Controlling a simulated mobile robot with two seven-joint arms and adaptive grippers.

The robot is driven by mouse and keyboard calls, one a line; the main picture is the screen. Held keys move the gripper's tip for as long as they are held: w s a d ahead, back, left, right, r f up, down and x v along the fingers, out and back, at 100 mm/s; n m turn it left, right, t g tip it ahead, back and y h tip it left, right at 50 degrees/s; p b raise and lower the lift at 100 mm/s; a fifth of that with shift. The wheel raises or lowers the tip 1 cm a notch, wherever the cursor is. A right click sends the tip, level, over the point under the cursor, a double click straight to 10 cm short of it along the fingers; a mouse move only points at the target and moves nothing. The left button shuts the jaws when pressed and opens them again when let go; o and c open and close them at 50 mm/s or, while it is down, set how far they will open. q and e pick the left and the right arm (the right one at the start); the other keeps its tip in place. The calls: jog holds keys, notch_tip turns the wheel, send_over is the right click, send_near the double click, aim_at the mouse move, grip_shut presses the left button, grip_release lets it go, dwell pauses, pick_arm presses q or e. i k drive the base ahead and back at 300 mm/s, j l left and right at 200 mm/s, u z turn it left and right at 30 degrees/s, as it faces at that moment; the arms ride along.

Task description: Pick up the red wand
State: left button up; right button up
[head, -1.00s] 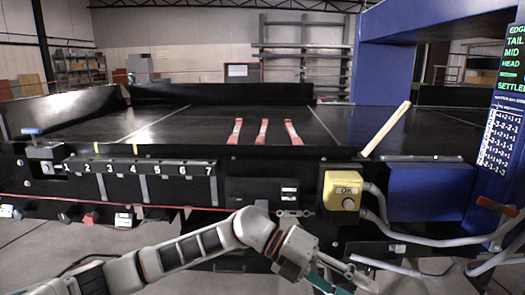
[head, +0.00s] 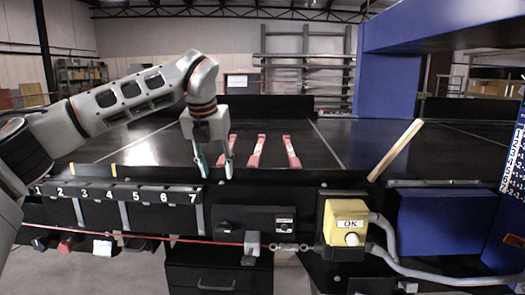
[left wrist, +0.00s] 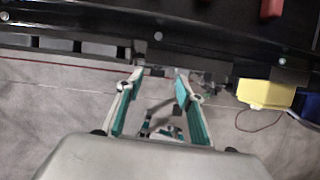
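Three red strips with pale middles lie on the black belt in the head view: a left one (head: 233,143) partly behind my gripper, a middle one (head: 257,150) and a right one (head: 291,152). I cannot tell which is the red wand. My left gripper (head: 215,172) points down over the belt's near edge, open and empty, just left of the middle strip. In the left wrist view its open fingers (left wrist: 160,76) have nothing between them, and a red end (left wrist: 271,8) shows at the top right. My right gripper is not in view.
A rail numbered up to 7 (head: 120,193) runs along the front left. A yellow OK button box (head: 345,222) and a blue box (head: 445,222) are at the front right. A pale wooden stick (head: 396,150) leans at the belt edge. The blue arch (head: 390,70) stands right.

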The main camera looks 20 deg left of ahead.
aim_at(254, 161)
jog(key=i, duration=1.15)
